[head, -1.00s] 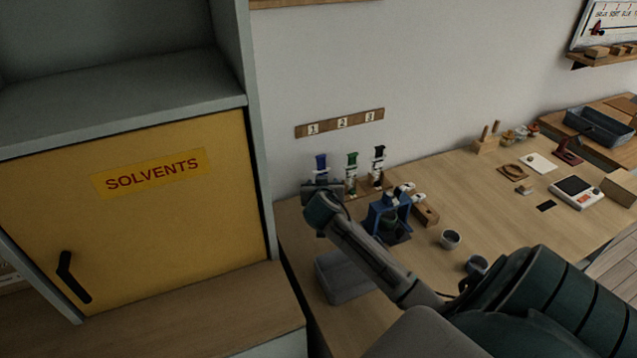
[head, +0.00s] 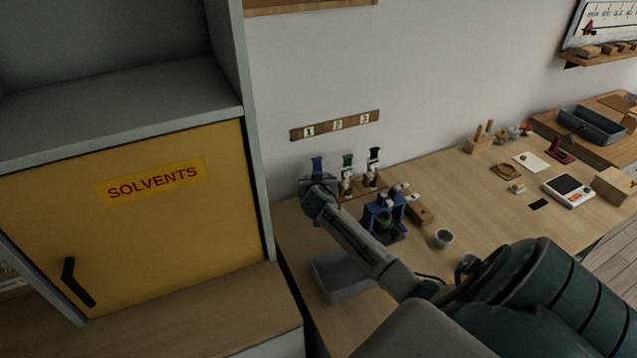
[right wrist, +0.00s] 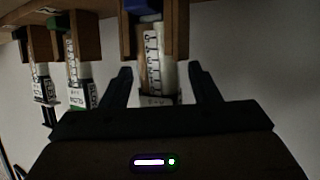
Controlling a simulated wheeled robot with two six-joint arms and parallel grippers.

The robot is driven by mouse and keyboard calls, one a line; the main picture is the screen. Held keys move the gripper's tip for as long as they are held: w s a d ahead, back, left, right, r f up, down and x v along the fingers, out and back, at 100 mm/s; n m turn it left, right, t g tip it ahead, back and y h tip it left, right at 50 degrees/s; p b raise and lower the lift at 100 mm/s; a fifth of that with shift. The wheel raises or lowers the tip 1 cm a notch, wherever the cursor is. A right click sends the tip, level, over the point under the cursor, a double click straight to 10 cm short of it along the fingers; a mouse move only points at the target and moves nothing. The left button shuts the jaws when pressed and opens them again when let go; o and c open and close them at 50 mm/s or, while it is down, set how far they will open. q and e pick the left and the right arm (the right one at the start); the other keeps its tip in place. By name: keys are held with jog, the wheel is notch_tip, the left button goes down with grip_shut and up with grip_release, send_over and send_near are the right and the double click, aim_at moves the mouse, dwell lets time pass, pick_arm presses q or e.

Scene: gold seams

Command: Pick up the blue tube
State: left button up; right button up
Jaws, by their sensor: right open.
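The blue-topped tube (head: 317,164) stands upright at the left of a row under the number 1, with a green-topped tube (head: 347,163) and a black-topped tube (head: 374,156) to its right. My right gripper (head: 318,182) is in front of the blue tube and hides its lower part. In the right wrist view the open fingers of the right gripper (right wrist: 159,75) are on either side of a clear tube with a printed scale (right wrist: 153,60), with blue (right wrist: 145,5) at the frame edge. Contact cannot be told. My left gripper is not in view.
A blue stand (head: 382,217) is close to the right of my forearm. The yellow solvents cabinet (head: 150,250) bounds the left side. The wall is behind the tubes.

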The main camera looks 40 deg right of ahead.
jog(key=c, duration=1.2)
jog(key=shift+r+p, duration=0.4)
jog(key=shift+r, duration=0.1)
notch_tip(320, 180, up, 3)
jog(key=p, duration=0.2)
jog(key=shift+r+p, duration=0.15)
jog(key=shift+p, duration=0.15)
jog(key=s+a+p, duration=0.5)
jog(key=s+a, duration=0.3)
jog(key=s, duration=0.5)
jog(key=t, duration=0.1)
send_near(319, 169)
jog(key=shift+h, duration=0.3)
jog(key=w+d, duration=0.2)
jog(key=w+d+r, duration=0.1)
jog(key=w+d, duration=0.1)
jog(key=w, duration=0.1)
jog(key=w+d, duration=0.2)
jog(key=shift+w+d+r+p, duration=0.2)
jog(key=shift+p, duration=0.15)
jog(key=shift+w+f+b, duration=0.1)
jog(key=shift+f+b, duration=1.4)
jog(key=shift+f, duration=0.8)
jog(key=shift+r, duration=0.1)
